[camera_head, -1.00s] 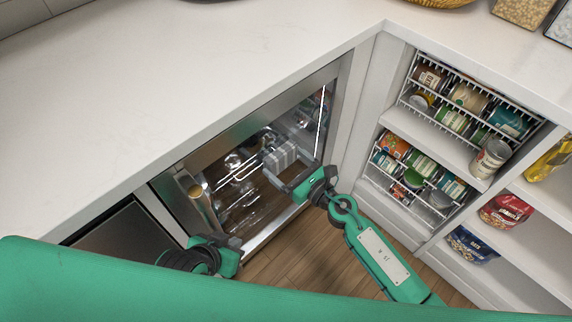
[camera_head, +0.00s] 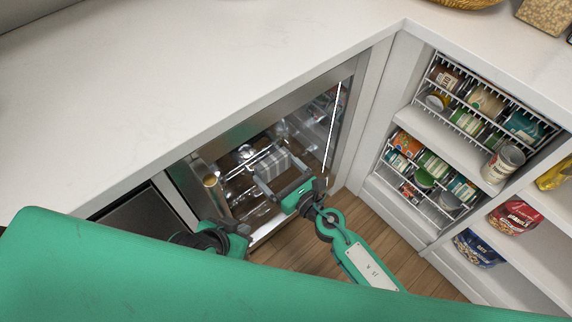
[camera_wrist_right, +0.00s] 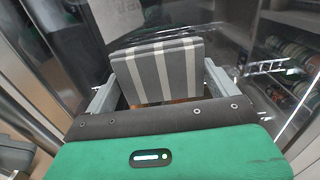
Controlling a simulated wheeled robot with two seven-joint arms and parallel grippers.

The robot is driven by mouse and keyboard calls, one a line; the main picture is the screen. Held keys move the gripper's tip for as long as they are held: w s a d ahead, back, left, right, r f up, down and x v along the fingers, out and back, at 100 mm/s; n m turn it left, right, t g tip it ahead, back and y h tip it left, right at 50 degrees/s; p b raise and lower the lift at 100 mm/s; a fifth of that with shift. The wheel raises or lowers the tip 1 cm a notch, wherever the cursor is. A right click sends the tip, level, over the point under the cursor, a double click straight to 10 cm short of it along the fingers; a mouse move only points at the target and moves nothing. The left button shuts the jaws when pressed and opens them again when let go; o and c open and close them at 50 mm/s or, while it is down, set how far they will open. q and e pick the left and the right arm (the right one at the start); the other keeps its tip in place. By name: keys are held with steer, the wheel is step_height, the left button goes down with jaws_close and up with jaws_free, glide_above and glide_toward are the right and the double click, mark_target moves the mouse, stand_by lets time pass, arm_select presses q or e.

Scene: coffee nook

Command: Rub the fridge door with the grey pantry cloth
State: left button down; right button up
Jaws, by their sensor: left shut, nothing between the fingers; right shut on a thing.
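The grey cloth (camera_head: 274,164) has white stripes and is folded into a flat pad. My right gripper (camera_head: 280,180) is shut on it and holds it in front of the fridge's glass door (camera_head: 226,210). In the right wrist view, the cloth (camera_wrist_right: 160,72) stands between the two grey fingers, with the glass close behind it. I cannot tell whether it touches the glass.
A white counter (camera_head: 170,90) overhangs the fridge. To the right, open shelves hold wire racks of cans (camera_head: 480,105), a single can (camera_head: 503,163) near a shelf edge, and bags (camera_head: 513,215). Wooden floor (camera_head: 375,215) is free between fridge and shelves.

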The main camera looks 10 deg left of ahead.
steer(key=s+a, duration=0.1)
steer(key=s, duration=0.1)
steer(key=s+a, duration=0.2)
steer(key=shift+p, duration=0.3)
stand_by(0.3)
glide_toward(254, 173)
steer(key=shift+w+f+b, duration=0.1)
steer(key=shift+f+b, duration=0.05)
steer(key=shift+b, duration=0.25)
stand_by(0.4)
steer(key=v, duration=0.3)
steer(key=shift+b, duration=0.35)
